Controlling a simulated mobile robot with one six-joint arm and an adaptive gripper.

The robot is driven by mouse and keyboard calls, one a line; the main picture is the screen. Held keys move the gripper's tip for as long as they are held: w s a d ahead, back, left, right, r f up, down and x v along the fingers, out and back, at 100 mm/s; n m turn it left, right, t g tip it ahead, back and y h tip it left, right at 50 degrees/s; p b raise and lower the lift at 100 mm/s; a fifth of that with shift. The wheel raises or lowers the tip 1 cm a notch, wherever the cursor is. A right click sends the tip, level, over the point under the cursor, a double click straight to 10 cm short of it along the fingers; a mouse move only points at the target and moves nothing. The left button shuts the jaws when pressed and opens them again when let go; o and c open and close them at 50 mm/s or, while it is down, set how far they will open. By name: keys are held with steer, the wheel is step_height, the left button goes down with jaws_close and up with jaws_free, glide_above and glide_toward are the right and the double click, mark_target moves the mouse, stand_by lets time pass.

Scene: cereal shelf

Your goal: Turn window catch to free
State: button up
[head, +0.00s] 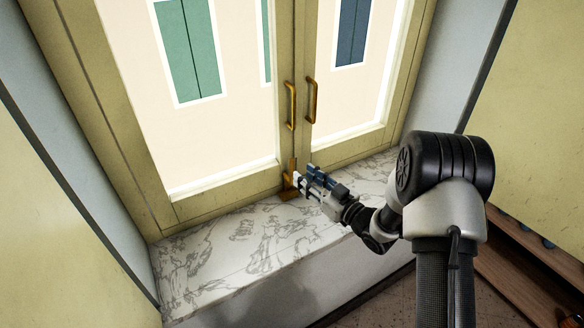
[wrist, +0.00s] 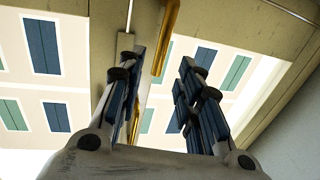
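The window catch (head: 291,178) is a small brass piece at the foot of the middle stile, just above the marble sill. It looks upright above a brass base. My gripper (head: 304,177) is low over the sill, its fingertips right beside the catch on its right; I cannot tell whether they touch it. In the wrist view my gripper (wrist: 157,75) has its two fingers apart, with no object clearly held between them. A brass strip (wrist: 134,122) shows close to the left finger, partly hidden; I cannot tell whether it is the catch or a handle.
Two brass pull handles, left (head: 291,106) and right (head: 311,101), stand out from the closed window (head: 287,50) above the catch. The marble sill (head: 220,255) is bare to the left. A wooden shelf (head: 535,265) lies at lower right.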

mark_target(292, 182)
steer(key=x, duration=0.7)
steer(key=shift+a+f, duration=0.1)
steer(key=shift+c, duration=0.5)
jaws_close()
